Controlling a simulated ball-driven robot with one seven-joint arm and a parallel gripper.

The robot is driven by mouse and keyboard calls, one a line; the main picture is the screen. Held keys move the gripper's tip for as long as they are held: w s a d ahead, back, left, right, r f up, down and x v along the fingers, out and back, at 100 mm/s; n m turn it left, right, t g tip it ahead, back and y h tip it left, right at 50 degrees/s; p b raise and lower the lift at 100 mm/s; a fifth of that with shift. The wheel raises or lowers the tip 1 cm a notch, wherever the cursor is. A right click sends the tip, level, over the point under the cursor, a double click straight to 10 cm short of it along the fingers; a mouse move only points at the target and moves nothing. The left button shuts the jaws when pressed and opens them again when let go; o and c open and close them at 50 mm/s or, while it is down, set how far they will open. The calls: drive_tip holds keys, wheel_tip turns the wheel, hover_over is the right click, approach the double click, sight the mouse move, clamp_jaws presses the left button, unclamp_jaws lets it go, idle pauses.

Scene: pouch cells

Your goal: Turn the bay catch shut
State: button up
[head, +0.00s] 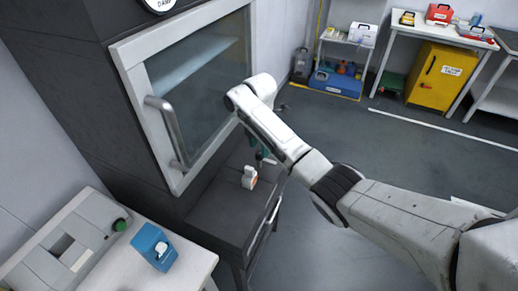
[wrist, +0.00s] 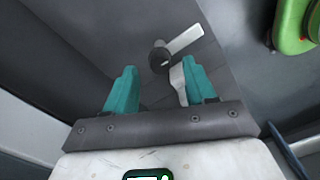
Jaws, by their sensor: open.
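In the wrist view, the bay catch appears as a dark round hub (wrist: 160,57) with a white lever (wrist: 186,40) slanting up to the right, on a dark grey surface. My gripper (wrist: 159,68) is open, its two teal fingers apart. The hub shows just beyond and between the fingertips. A pale narrow piece (wrist: 177,84) shows beside the right finger; I cannot tell whether it belongs to the catch or touches the finger.
A cabinet with a glass door (head: 205,75) and bar handle (head: 168,130) stands left of my arm. A blue box (head: 153,247) is front left. A green object (wrist: 292,25) is at the wrist view's upper right.

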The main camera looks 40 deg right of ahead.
drive_tip(key=shift+f, duration=1)
clamp_jaws()
